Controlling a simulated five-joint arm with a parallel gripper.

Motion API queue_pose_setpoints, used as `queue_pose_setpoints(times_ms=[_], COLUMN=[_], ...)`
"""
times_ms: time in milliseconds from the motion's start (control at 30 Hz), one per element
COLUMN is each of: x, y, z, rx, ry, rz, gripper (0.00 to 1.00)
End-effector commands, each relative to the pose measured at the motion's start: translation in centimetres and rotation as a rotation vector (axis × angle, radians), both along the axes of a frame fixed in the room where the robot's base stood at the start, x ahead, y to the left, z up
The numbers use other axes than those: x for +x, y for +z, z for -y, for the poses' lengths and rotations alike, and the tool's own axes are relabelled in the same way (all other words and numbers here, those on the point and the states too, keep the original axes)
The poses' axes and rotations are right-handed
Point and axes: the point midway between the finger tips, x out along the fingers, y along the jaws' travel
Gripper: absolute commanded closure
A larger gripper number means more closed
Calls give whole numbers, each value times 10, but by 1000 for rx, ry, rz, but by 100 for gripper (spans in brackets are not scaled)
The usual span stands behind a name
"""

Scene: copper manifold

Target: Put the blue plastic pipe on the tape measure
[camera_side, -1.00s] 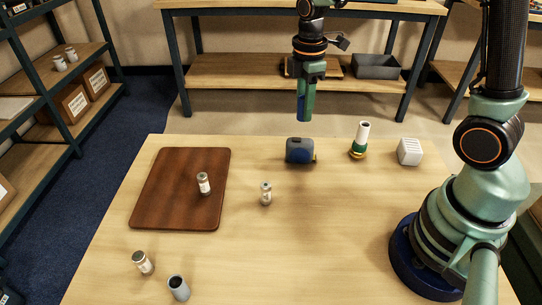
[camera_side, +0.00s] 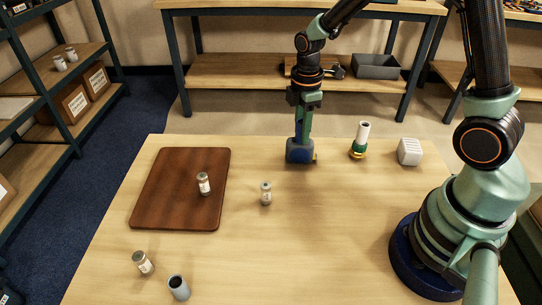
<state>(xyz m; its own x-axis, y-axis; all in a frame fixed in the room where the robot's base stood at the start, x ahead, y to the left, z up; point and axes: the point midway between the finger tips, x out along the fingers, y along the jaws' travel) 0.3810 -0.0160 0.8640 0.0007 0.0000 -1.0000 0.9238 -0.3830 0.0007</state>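The tape measure (camera_side: 299,153) is a dark grey and blue block with a yellow edge. It stands near the far edge of the table, at the middle. My gripper (camera_side: 303,133) points straight down over it. The gripper is shut on the blue plastic pipe (camera_side: 297,132), which shows as a narrow dark blue strip beside the green finger. The pipe is upright, and its lower end is at the top of the tape measure. I cannot tell whether the two touch. The fingers hide much of the pipe.
A white and green fitting with a yellow base (camera_side: 360,140) and a white ribbed block (camera_side: 409,151) stand to the right. A brown board (camera_side: 160,190) bears a small jar (camera_side: 203,184). Another jar (camera_side: 266,193) stands nearby. A jar (camera_side: 143,262) and a grey pipe (camera_side: 178,287) are near the front.

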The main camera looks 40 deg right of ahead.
Motion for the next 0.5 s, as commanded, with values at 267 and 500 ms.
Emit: queue_pose_setpoints(times_ms=[267,500], x=[0,0], y=[0,8], z=[0,0], rx=[0,0], ry=[0,0], rz=[0,2], gripper=[38,38])
